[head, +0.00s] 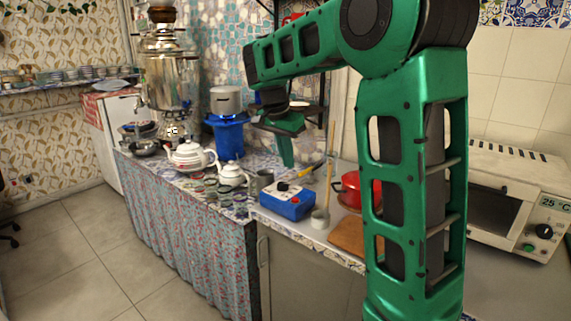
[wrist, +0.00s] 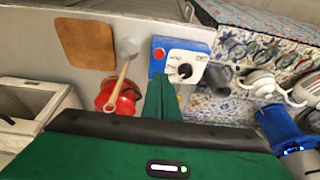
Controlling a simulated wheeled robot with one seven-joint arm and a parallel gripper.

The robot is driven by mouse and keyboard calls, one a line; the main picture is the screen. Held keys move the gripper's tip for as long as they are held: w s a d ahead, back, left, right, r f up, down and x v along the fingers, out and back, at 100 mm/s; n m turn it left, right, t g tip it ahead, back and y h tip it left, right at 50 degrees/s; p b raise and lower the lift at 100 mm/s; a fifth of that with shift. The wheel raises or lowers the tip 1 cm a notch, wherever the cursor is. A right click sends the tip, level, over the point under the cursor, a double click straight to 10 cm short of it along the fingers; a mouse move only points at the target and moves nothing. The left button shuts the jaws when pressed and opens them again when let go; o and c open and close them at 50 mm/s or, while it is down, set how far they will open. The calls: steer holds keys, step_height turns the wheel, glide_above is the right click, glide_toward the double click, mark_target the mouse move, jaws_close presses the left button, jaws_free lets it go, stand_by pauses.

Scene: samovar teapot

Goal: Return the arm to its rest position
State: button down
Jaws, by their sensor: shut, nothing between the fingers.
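My green arm reaches up and across the right of the head view, bent at the elbow. My gripper (head: 286,154) hangs pointing down over the counter, behind the blue control box (head: 288,202) in the picture. In the wrist view my gripper (wrist: 161,92) shows its green fingers together, with nothing between them. The blue box with a white dial panel also shows in the wrist view (wrist: 183,61), just beyond the fingertips. I cannot tell the exact height of the fingers above the counter.
A red pot (head: 352,188), a small cup with a wooden spoon (head: 320,218) and a wooden board (head: 347,236) are nearby. A white teapot (head: 188,155), a smaller teapot (head: 231,174), a samovar (head: 168,80) and a blue stand (head: 228,138) are left. A toaster oven (head: 509,200) stands right.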

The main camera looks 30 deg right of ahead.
steer(key=shift+s, duration=0.1)
stand_by(0.3)
steer(key=s+d+f+n+g+y, duration=0.1)
steer(key=s+d+n, duration=0.1)
steer(key=s, duration=0.6)
steer(key=s+d+f+n, duration=0.1)
steer(key=s+f, duration=0.1)
steer(key=s, duration=0.6)
steer(key=s+a+f+n+y, duration=0.1)
steer(key=s+f, duration=0.3)
steer(key=s, duration=0.5)
steer(key=s+a+f+n+y, duration=0.1)
steer(key=s+a+f+n, duration=0.2)
steer(key=s, duration=0.7)
steer(key=shift+a+f+n+y, duration=0.3)
steer(key=shift+a+f, duration=0.1)
steer(key=shift+w+f+g, duration=0.25)
steer(key=shift+w+g, duration=0.05)
steer(key=shift+w, duration=0.35)
